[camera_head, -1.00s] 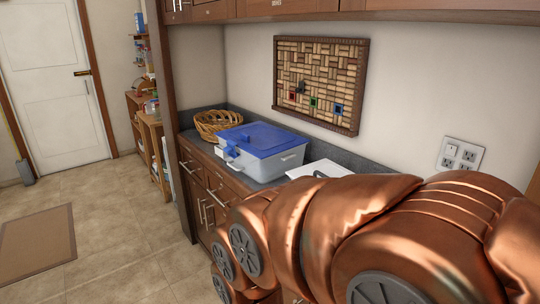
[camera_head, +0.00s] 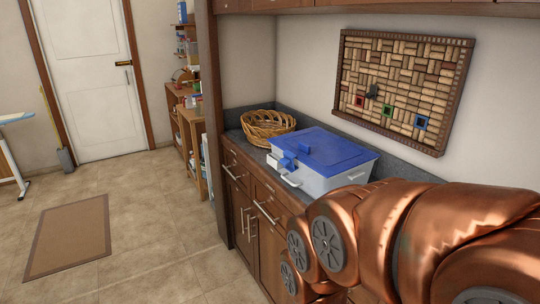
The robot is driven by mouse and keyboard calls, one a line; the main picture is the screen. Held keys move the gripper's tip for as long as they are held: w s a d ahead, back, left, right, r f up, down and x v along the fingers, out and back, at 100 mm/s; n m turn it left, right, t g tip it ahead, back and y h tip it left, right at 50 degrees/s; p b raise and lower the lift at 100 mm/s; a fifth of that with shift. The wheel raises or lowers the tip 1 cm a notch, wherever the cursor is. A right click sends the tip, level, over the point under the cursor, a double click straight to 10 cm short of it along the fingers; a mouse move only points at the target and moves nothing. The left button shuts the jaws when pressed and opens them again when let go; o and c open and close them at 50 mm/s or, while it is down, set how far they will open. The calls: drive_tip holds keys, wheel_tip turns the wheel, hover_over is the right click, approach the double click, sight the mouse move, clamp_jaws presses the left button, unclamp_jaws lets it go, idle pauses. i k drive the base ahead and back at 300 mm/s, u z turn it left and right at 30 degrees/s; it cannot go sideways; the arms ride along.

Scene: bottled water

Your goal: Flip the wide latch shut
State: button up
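A clear plastic box (camera_head: 330,179) with a blue lid (camera_head: 325,146) stands on the dark countertop. A blue latch (camera_head: 288,164) shows at the box's left end, with a white piece (camera_head: 273,161) beside it. A light handle (camera_head: 290,181) shows on the front side. The lid lies over the box; I cannot tell whether the latch is fastened. My copper-coloured arm fills the lower right, in front of the counter. My gripper is outside the view.
A wicker basket (camera_head: 267,126) stands behind the box to the left. Wooden cabinets with bar handles (camera_head: 240,205) lie under the counter. A corkboard (camera_head: 400,88) hangs on the wall. The tiled floor (camera_head: 160,235) at left is open, with a brown mat (camera_head: 68,237).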

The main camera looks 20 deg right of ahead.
sight(288, 161)
drive_tip(key=u, duration=0.5)
drive_tip(key=i, duration=0.9)
drive_tip(key=u, duration=0.75)
